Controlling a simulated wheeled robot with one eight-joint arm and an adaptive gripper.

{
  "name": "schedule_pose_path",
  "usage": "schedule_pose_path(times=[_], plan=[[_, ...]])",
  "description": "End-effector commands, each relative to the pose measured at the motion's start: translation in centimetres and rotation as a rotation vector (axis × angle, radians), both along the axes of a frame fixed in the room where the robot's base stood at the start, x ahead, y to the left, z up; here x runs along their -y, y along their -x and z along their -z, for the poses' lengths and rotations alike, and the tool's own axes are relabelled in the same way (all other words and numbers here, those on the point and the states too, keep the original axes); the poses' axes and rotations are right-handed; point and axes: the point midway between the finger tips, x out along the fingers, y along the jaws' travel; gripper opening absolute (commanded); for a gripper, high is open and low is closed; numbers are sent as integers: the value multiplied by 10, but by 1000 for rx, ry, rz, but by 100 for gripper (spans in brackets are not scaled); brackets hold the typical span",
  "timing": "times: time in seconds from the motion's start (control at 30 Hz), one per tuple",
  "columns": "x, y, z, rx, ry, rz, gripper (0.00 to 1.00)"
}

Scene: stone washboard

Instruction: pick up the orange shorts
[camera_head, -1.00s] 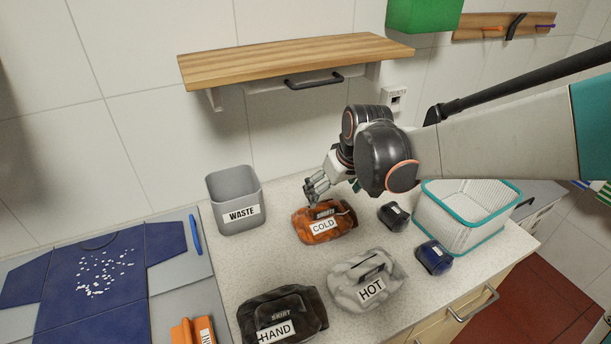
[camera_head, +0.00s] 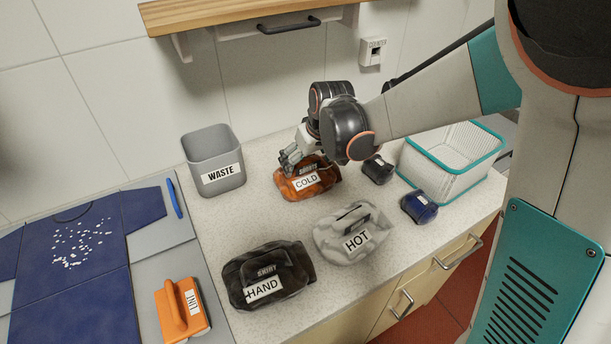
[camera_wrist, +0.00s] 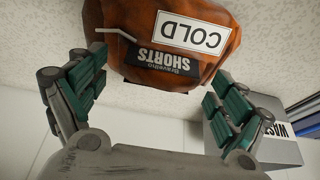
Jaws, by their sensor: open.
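The orange shorts (camera_head: 291,188) are a folded bundle on the speckled counter, with a white COLD label and a dark SHORTS tag. My gripper (camera_head: 290,160) is at their back left edge in the head view. In the wrist view the shorts (camera_wrist: 118,50) fill the top middle, upside down. There my gripper (camera_wrist: 155,95) is open, with one green-padded finger to each side of the bundle's tag end. I cannot tell whether either finger touches the cloth.
A grey WASTE bin (camera_head: 212,160) stands left of the shorts. A white HOT bundle (camera_head: 340,243) and a black HAND bundle (camera_head: 290,262) lie in front. A small black item (camera_head: 377,170), a blue one (camera_head: 418,207) and a white-teal basket (camera_head: 455,165) are right. A wooden shelf (camera_head: 220,12) hangs above.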

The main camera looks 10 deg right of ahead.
Motion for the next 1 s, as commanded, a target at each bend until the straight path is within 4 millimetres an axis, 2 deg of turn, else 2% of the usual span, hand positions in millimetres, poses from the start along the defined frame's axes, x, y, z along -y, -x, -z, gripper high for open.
schedule_pose_path(times=[0.03,0.07,0.3,0.37,0.63,0.77,0.87,1.0], plan=[[0,0,-1,0,0,0,91],[0,0,-1,0,0,0,87],[0,0,-1,0,0,0,32],[0,0,-1,0,0,0,23],[0,0,-2,0,0,0,22],[0,0,-10,0,0,0,22],[0,0,-22,0,0,0,22],[0,1,-49,0,0,0,22]])
